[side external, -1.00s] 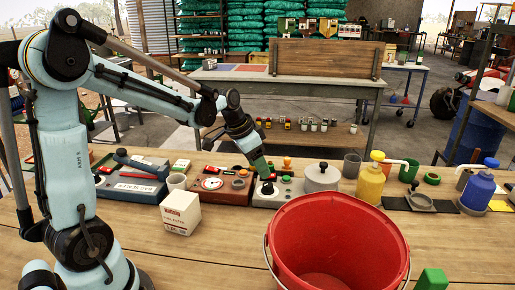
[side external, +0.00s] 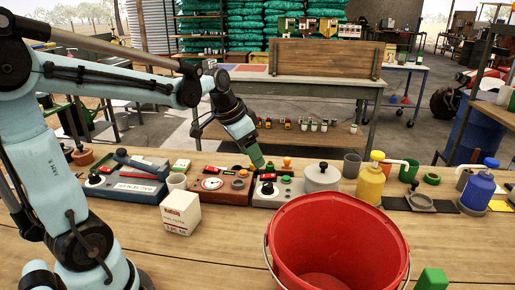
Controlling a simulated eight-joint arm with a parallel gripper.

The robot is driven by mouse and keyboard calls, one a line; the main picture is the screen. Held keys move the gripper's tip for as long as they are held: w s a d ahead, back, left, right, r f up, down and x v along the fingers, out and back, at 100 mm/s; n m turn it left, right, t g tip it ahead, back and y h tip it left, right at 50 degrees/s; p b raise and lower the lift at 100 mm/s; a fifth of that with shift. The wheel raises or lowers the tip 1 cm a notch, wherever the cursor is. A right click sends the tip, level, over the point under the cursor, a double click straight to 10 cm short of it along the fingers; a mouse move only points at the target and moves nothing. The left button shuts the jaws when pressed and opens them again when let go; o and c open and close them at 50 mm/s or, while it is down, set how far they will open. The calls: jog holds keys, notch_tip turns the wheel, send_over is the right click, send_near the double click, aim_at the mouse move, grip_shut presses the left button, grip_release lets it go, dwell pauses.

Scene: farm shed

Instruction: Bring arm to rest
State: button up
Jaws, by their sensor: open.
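My gripper (side external: 256,159) is at the end of my light blue arm, with green fingertips pointing down. It hangs just above the back of a white control box (side external: 262,200) with a black knob and small red and green parts. Nothing shows between the fingertips. The gap between them is too small to make out in this view. The arm reaches in from the left, over the bench.
A red bucket (side external: 335,240) stands at the front. A white carton (side external: 181,213), a bag sealer (side external: 125,183), a red-brown gauge box (side external: 215,187), a lidded grey pot (side external: 322,177) and yellow (side external: 371,182) and blue (side external: 478,188) pump bottles line the wooden bench (side external: 140,235).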

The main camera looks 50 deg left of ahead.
jog(key=s+d+f+n+t, duration=0.2)
jog(key=s+d, duration=0.7)
jog(key=shift+s+t+y, duration=0.15)
jog(key=shift+t+y, duration=0.15)
jog(key=shift+y, duration=0.1)
jog(key=shift+d, duration=0.1)
